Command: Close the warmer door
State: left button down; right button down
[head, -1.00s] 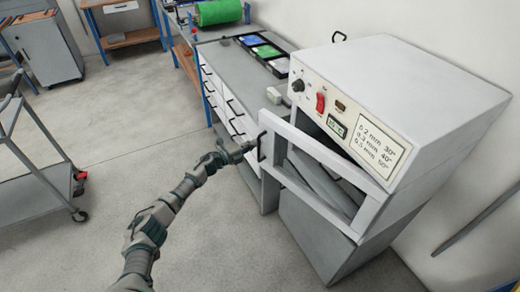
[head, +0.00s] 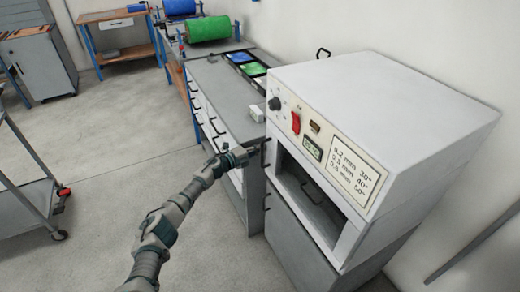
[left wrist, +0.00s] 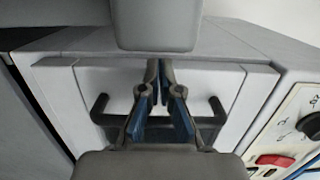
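The warmer is a large white box at the right of the head view. The black door handle (head: 265,152) is at the door's left edge. My left gripper (head: 243,156) is just left of the handle. In the left wrist view the fingers (left wrist: 160,68) are together, with only a thin slit between them. They cover the middle of the handle (left wrist: 100,108); whether they touch the door is hidden. My right gripper is out of view.
A control panel with a red switch (head: 296,123) is above the door. A grey drawer bench (head: 225,92) stands left of the warmer. A grey cart (head: 30,205) is at the far left. The floor between cart and bench is clear.

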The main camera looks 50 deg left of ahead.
pick_arm(q)
jog(key=shift+w+d+r, duration=0.2)
jog(key=shift+d+r, duration=0.05)
jog(key=shift+r, duration=0.4)
jog(key=s+a+f, duration=0.1)
jog(key=s+a, duration=0.1)
jog(key=s, duration=1)
jog(key=shift+a+f, duration=0.2)
jog(key=shift+f, duration=0.05)
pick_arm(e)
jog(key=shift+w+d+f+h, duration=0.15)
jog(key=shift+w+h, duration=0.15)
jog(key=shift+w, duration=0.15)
pick_arm(q)
jog(key=shift+s, duration=0.1)
